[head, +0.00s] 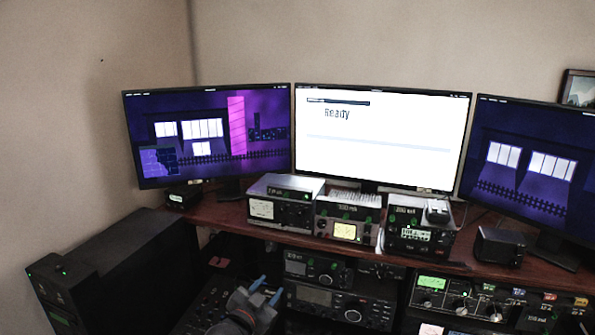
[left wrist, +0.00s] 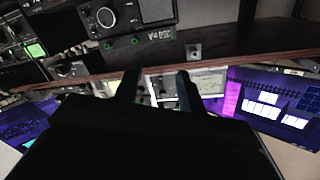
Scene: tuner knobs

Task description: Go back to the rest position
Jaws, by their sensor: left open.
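My left gripper (head: 267,291) shows at the bottom of the head view, left of centre, with blue fingertips. It is open, and nothing shows between its fingers. It is in front of and below the desk edge, near the lower radio units. In the left wrist view its two dark fingers (left wrist: 155,88) stand apart, with the desk edge and equipment behind them. My right gripper is not in view. The lower radio with knobs (head: 338,303) sits just right of the left gripper, and I cannot tell how far apart they are.
A wooden desk (head: 232,217) carries a meter unit (head: 283,208), a radio with a yellow display (head: 345,230) and another radio (head: 410,236). Three monitors stand behind; the middle one (head: 380,140) reads "Ready". A dark cabinet (head: 130,260) stands at left. A knobbed rack (head: 460,300) is lower right.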

